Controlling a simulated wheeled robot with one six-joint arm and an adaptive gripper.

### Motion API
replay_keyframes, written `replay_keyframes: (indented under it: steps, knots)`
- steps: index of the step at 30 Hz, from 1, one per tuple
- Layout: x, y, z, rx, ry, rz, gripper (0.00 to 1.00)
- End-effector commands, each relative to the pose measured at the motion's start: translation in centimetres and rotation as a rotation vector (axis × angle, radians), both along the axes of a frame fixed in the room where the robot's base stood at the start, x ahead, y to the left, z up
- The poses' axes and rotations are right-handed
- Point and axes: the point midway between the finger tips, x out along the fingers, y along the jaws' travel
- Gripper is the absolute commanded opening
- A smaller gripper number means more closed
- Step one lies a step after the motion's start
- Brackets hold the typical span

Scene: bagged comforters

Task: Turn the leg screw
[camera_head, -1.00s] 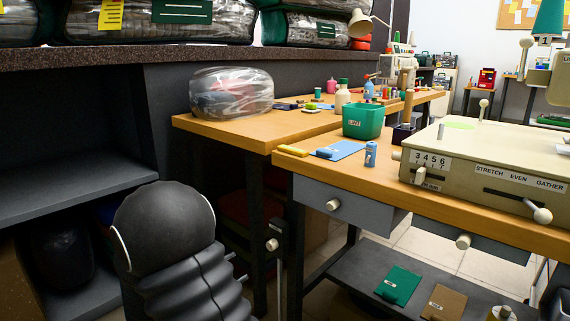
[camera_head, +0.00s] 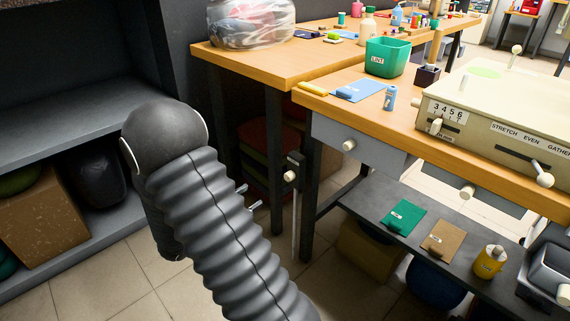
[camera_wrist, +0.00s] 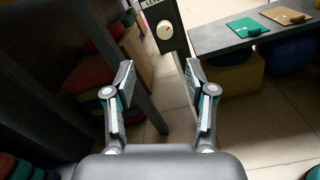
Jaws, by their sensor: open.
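The leg screw is a cream round knob (camera_head: 289,176) on a dark upright plate beside the table legs. In the wrist view the knob (camera_wrist: 165,31) sits on the dark plate, beyond my fingertips and slightly right of centre, with a small label above it that is partly cut off. My gripper (camera_wrist: 160,76) is open and empty, with its two fingers spread on either side. In the head view only small parts of my gripper (camera_head: 249,197) show past my arm, left of and below the knob. My gripper and the knob appear apart.
A low dark shelf (camera_head: 380,207) holds a green pad, a brown pad and a yellow container (camera_head: 490,261). Stacked red and green items (camera_head: 266,155) lie behind the table legs.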

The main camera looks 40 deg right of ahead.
Motion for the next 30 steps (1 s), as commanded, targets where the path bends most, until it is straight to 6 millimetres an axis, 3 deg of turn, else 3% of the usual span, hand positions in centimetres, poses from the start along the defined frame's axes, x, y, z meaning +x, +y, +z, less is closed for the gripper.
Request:
replay_keyframes:
  steps: [9, 17, 23, 30]
  knots:
    - [-0.3, 0.1, -0.7, -0.040, 0.461, -0.013, 0.55]
    - [-0.3, -0.3, -0.7, -0.051, 0.587, -0.015, 0.55]
    - [-0.2, -2.8, -0.7, -0.049, 0.586, -0.019, 0.55]
    - [0.1, -7.3, -0.7, -0.049, 0.584, -0.019, 0.55]
